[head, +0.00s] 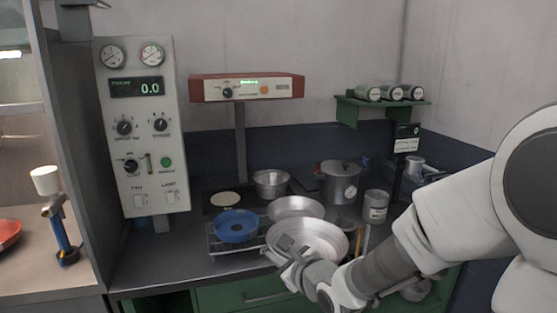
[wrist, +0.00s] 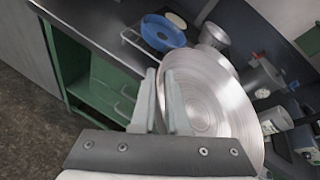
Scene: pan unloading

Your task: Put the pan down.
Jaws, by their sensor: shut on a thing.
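A wide, shallow silver pan (head: 310,238) shows at the front of the counter in the head view. In the wrist view the pan (wrist: 208,98) fills the middle and looks tilted. My gripper (head: 283,262) is at the pan's near left edge. In the wrist view my gripper (wrist: 161,82) has its two fingers close together, shut on the pan's rim. I cannot tell whether the pan's underside touches anything.
A blue dish (head: 236,226) sits on a wire rack (head: 222,247) just left of the pan. A second silver pan (head: 296,207), a metal bowl (head: 270,183), a lidded pot (head: 340,184) and a canister (head: 376,206) stand behind. The counter (head: 165,262) is clear at left.

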